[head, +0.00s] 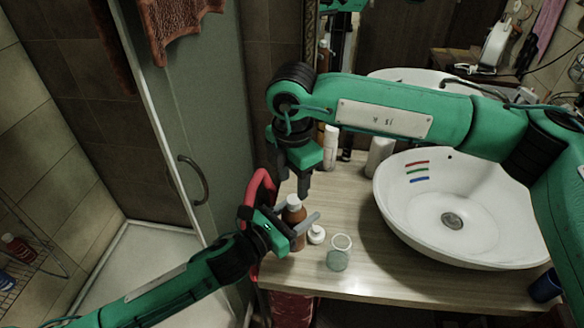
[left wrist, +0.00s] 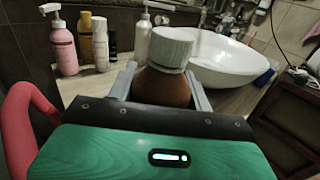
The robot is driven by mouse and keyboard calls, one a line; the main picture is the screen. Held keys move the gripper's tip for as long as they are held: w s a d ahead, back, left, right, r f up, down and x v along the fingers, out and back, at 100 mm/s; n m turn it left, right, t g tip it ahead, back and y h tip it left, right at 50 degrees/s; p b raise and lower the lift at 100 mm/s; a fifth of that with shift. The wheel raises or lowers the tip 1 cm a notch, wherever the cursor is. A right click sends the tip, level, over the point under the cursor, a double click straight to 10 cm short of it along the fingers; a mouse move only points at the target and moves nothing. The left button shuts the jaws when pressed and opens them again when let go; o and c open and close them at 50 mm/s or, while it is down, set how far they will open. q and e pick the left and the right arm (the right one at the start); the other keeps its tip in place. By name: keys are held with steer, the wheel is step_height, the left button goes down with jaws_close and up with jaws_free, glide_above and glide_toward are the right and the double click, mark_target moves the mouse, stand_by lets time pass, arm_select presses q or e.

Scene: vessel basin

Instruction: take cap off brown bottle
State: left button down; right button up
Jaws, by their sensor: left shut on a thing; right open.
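The brown bottle (head: 292,215) stands upright on the wooden counter (head: 400,270) near its left end. Its white cap (left wrist: 171,47) is on the bottle's neck in the left wrist view, where the brown body (left wrist: 162,88) sits between the fingers. My left gripper (head: 302,228) comes in from the left and is shut on the bottle below the cap.
A small white-topped jar (head: 316,235) and a clear greenish glass (head: 338,255) stand close right of the bottle. A white basin (head: 455,225) fills the counter's right. Several bottles, one a pink pump bottle (left wrist: 63,48), stand behind. A red curved thing (head: 256,195) is at the left.

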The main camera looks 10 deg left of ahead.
mark_target(293, 199)
steer(key=shift+f, duration=2.6)
